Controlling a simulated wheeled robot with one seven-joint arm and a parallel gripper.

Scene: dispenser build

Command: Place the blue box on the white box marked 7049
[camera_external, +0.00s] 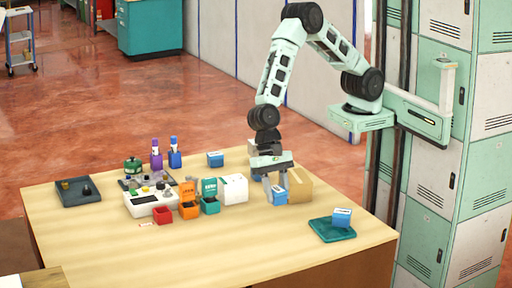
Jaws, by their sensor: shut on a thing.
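My gripper (276,187) points down over the right half of the table and is shut on a small blue box (280,198). The box is low, close to the table, beside a tan box; I cannot tell if it touches the table. A white box (235,189) stands to the left of my gripper; no number on it is readable. Another blue box (342,217) with a white top sits on the teal tray at the right. A third blue box (215,160) stands at the back of the table.
The tan box (300,186) is just right of my gripper. The teal tray (326,234) lies near the right edge. Orange (189,209), green (210,205) and red (163,215) containers stand left of the white box. The front of the table is clear.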

